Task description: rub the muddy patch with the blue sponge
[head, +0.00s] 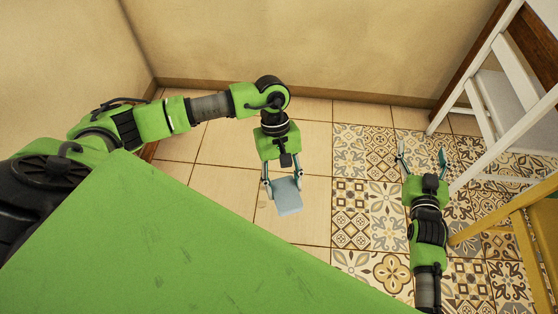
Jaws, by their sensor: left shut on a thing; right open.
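The light blue sponge (287,197) is held between the fingers of my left gripper (284,184), near the middle of the head view. My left gripper points down the picture, and the sponge shows against plain beige floor tiles. I cannot tell whether the sponge touches the floor. My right gripper (422,154) is open and empty, over the patterned tiles at the right, with its fingers pointing up the picture. I cannot make out a muddy patch in this view; part of the floor is hidden by my arms and the large green surface in front.
A white chair-like frame (491,100) stands at the upper right, close to my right gripper. A yellow wooden piece (520,240) stands at the lower right, beside my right arm. Beige walls (300,40) close off the back and left. Floor between the grippers is clear.

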